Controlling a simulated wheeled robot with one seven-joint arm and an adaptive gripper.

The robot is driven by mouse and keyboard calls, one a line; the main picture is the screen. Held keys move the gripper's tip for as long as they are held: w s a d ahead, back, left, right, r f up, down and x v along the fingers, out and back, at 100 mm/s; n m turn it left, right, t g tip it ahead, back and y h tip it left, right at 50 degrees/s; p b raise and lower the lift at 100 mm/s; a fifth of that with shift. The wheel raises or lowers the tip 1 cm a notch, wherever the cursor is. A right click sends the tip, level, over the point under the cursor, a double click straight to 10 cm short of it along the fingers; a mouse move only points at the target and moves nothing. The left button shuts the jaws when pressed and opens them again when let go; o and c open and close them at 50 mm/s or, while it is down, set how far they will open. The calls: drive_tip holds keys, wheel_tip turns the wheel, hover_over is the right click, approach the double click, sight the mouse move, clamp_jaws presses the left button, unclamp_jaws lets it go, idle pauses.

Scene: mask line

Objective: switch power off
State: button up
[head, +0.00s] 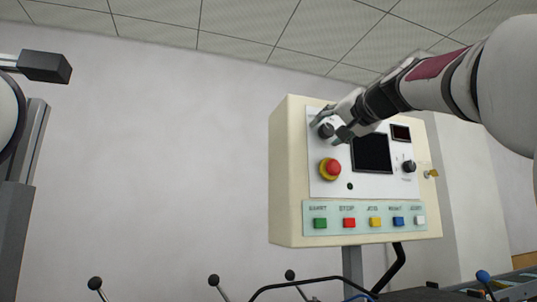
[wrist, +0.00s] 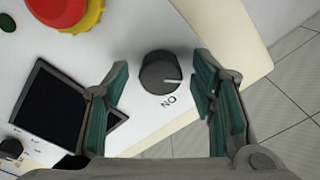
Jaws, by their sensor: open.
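A cream control box (head: 287,170) shows at the right of the head view. A round black knob (wrist: 158,72) sits on its white panel. Its white pointer line points at the printed label (wrist: 169,101), which reads "ON" turned upside down in the wrist view. In the head view the knob (head: 326,131) is at the panel's upper left, partly covered by my fingers. My gripper (head: 329,127) is open in front of it. In the wrist view my green-padded fingers (wrist: 163,78) stand on both sides of the knob, with visible gaps; contact is not visible.
A red and yellow emergency button (head: 331,168) is just below the knob. A dark screen (head: 371,153) is to the right. A second black knob (head: 409,166) and a key (head: 431,174) are farther right. Several coloured buttons (head: 348,222) line the lower panel.

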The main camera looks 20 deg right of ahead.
drive_tip(key=shift+s, duration=0.1)
drive_tip(key=s, duration=1.1)
drive_tip(key=shift+s+f, duration=0.3)
drive_tip(key=shift+s, duration=0.1)
drive_tip(key=shift+a, duration=0.1)
drive_tip(key=s+a+f+n+g+y+p, duration=0.15)
drive_tip(key=a+f+g, duration=0.35)
drive_tip(key=f, duration=0.8)
drive_tip(key=s+a+f+n+g+y+p, duration=0.1)
drive_tip(key=s+a+f+n+g+p, duration=0.15)
drive_tip(key=a+f, duration=0.7)
drive_tip(key=s+f+n+g, duration=0.1)
drive_tip(key=s+f+g, duration=0.1)
drive_tip(key=s+f, duration=0.3)
drive_tip(key=s+f+n+g+h+p, duration=0.1)
drive_tip(key=s+f, duration=0.4)
drive_tip(key=f, duration=0.7)
drive_tip(key=s+a+f+n+g+h, duration=0.1)
drive_tip(key=s+f+n+g, duration=0.2)
drive_tip(key=s+f, duration=0.3)
wheel_tip(320, 180, down, 4)
drive_tip(key=shift+r+g+p, duration=0.2)
drive_tip(key=shift+g+p, duration=0.15)
drive_tip(key=shift+g, duration=0.1)
